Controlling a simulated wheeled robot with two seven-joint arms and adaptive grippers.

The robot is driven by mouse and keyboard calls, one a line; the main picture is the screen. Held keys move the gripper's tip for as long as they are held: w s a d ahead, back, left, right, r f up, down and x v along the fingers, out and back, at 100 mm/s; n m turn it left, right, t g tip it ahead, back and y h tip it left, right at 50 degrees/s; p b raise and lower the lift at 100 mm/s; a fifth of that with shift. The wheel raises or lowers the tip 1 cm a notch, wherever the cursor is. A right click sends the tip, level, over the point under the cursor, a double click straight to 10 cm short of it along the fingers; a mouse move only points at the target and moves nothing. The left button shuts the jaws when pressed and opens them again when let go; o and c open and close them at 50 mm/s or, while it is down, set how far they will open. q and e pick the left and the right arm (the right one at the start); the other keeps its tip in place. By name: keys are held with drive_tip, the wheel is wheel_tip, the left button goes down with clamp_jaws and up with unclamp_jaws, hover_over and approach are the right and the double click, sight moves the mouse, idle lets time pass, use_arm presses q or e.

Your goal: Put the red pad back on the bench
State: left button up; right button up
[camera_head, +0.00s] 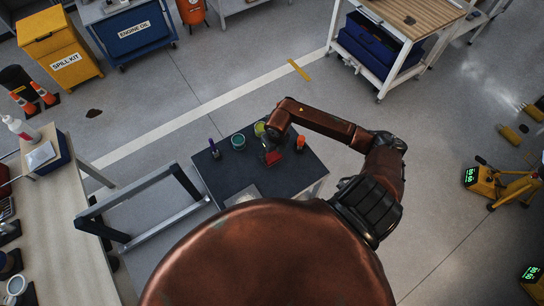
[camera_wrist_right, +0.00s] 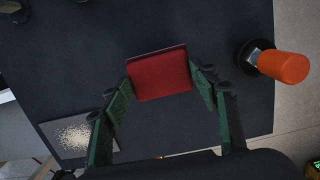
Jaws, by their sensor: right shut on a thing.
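The red pad (camera_head: 274,157) is between the fingers of my right gripper (camera_head: 270,150), over the dark top of the small bench (camera_head: 215,175). In the right wrist view the red pad (camera_wrist_right: 160,75) is held by its two sides between the green-lined fingers of the right gripper (camera_wrist_right: 164,88). The dark bench top (camera_wrist_right: 80,60) fills most of the view behind it. I cannot tell whether the pad touches the top or hangs a little above it. My left gripper is not in view.
On the bench stand an orange-topped item (camera_head: 300,142), a teal round container (camera_head: 238,141), a yellow-green one (camera_head: 259,128) and a purple bottle (camera_head: 213,146). A grey plate with pale grains (camera_wrist_right: 75,136) lies near the front. A grey frame (camera_head: 130,200) stands left.

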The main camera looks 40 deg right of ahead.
sight(273, 156)
wheel_tip(273, 156, down, 3)
drive_tip(key=o, duration=1)
drive_tip(key=r, duration=0.4)
drive_tip(key=s+r, duration=0.1)
drive_tip(key=r, duration=0.7)
drive_tip(key=shift+s+a, duration=0.1)
drive_tip(key=shift+s, duration=0.15)
